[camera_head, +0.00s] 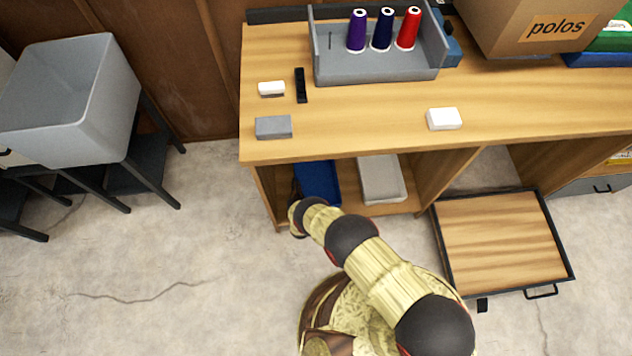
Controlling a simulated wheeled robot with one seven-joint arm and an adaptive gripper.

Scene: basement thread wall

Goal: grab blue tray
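A blue tray (319,181) lies in the open lower shelf under the wooden worktop, at the left end of that shelf. Its near part is hidden behind my arm. The far end of my arm (299,216) is at the tray's left front, by the shelf opening. My gripper's fingers cannot be made out there, so I cannot tell whether they are open or touch the tray.
A grey tray (381,179) sits right of the blue one. A wooden drawer (500,240) with a black frame stands out on the right. A grey bin (70,100) rests on a dark stand at left. The concrete floor between is clear.

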